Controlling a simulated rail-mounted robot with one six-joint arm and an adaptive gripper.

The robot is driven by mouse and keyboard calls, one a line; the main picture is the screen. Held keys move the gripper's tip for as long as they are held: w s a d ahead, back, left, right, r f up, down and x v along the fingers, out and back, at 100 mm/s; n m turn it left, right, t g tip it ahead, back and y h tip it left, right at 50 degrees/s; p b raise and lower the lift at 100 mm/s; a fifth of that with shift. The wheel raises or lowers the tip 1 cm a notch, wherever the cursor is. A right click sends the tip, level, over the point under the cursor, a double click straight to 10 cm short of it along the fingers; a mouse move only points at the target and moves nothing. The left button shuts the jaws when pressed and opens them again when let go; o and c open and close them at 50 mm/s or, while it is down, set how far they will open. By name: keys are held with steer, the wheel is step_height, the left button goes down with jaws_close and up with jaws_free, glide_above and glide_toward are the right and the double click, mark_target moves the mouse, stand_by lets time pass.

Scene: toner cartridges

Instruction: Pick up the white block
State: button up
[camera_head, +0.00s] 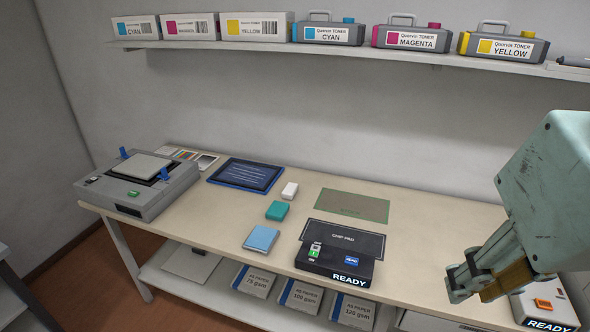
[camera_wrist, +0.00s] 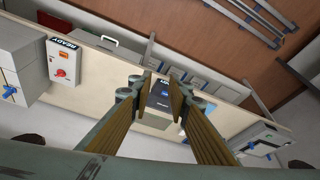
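I cannot make out the white block in the wrist view.
A light blue pad (camera_head: 261,239) lies in front of the teal block. A dark chip pad box (camera_head: 335,266) and a green mat (camera_head: 352,206) are to the right. A grey machine (camera_head: 138,190) stands left. A shelf (camera_head: 350,52) with toner runs above the table.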

steer(key=o, duration=1.7)
